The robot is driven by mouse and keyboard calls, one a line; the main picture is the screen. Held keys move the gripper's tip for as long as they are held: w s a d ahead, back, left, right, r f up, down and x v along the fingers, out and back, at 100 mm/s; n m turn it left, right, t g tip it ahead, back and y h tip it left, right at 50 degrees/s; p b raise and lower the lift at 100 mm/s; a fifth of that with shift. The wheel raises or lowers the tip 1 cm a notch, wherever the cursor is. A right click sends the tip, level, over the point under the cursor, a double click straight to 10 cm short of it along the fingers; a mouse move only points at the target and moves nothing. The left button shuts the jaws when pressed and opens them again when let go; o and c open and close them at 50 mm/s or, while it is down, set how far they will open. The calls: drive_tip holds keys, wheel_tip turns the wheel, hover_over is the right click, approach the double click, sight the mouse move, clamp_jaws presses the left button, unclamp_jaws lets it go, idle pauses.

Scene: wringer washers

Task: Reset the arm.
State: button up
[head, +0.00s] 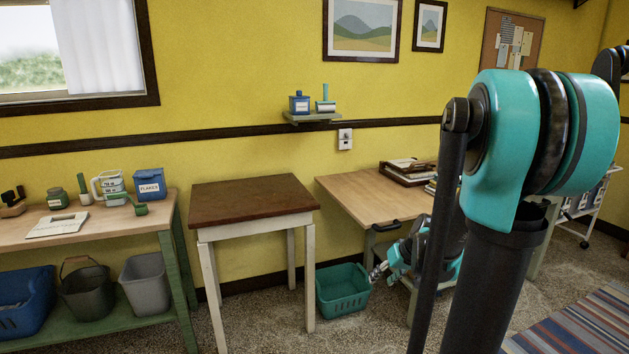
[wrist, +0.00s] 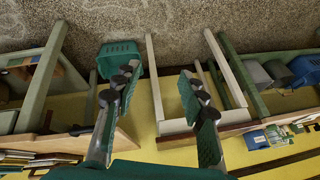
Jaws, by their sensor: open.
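My teal arm rises at the right of the head view, in front of the wooden desk. My gripper (head: 378,272) is low in the head view, beside the desk and at the right edge of a green basket on the floor. In the wrist view my gripper (wrist: 158,90) has its two fingers spread wide apart with nothing between them. The wrist view is upside down, with the floor at the top. The green basket (head: 342,290) also shows in the wrist view (wrist: 118,58) beyond the left finger, apart from it.
A small brown-topped table (head: 250,202) stands in the middle, its top bare. The desk (head: 370,207) behind my arm bears papers and a tray. A workbench (head: 110,222) at left holds jars and a blue box, with tubs below. Some speckled floor is open in front.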

drive_tip(key=s+f+h, duration=0.1)
drive_tip(key=s, duration=0.7)
drive_tip(key=s+a+f+m+h, duration=0.1)
drive_tip(key=s+f+h, duration=0.1)
drive_tip(key=s, duration=0.7)
drive_tip(key=shift+a+f+g, duration=0.25)
drive_tip(key=shift+f+g, duration=0.05)
drive_tip(key=shift+g, duration=0.1)
drive_tip(key=shift+w, duration=0.1)
